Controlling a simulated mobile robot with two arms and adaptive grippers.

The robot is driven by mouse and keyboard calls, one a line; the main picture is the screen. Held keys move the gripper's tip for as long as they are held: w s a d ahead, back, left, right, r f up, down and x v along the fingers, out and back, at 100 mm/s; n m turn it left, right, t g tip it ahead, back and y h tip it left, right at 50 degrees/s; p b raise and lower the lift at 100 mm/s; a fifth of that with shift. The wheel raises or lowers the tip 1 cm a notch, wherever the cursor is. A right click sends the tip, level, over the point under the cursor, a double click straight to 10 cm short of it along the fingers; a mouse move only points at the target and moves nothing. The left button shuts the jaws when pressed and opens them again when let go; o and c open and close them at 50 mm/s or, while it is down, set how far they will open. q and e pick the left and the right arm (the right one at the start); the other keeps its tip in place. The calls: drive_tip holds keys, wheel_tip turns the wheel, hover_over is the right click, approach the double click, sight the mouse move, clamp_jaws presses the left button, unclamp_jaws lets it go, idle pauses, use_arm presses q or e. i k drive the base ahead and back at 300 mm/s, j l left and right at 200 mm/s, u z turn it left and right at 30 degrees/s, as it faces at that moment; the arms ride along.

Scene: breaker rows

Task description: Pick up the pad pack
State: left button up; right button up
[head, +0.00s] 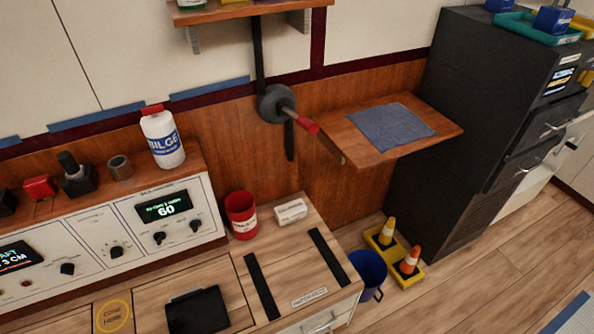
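A small white pack (291,211) with an unreadable label lies on the wooden counter (290,238), just right of a red can (241,215). It looks like the pad pack, but I cannot read its label to confirm. Nothing is touching its top or right side. Neither of my grippers shows in the head view.
Two black strips (327,257) lie in front of the pack. A wooden shelf with a blue-grey cloth (391,127) juts out above right; a red-tipped lever (303,123) sticks out above. A blue bucket (368,273) and cones (408,261) stand right on the floor.

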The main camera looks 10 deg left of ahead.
sight(286, 213)
drive_tip(key=l+u, duration=0.1)
drive_tip(key=u, duration=1.1)
drive_tip(key=l+u, duration=0.45)
drive_tip(key=k+l+u, duration=0.1)
drive_tip(key=l+u, duration=0.35)
drive_tip(key=l, duration=0.25)
drive_tip(key=k+l+u, duration=0.15)
drive_tip(key=l+u, duration=0.35)
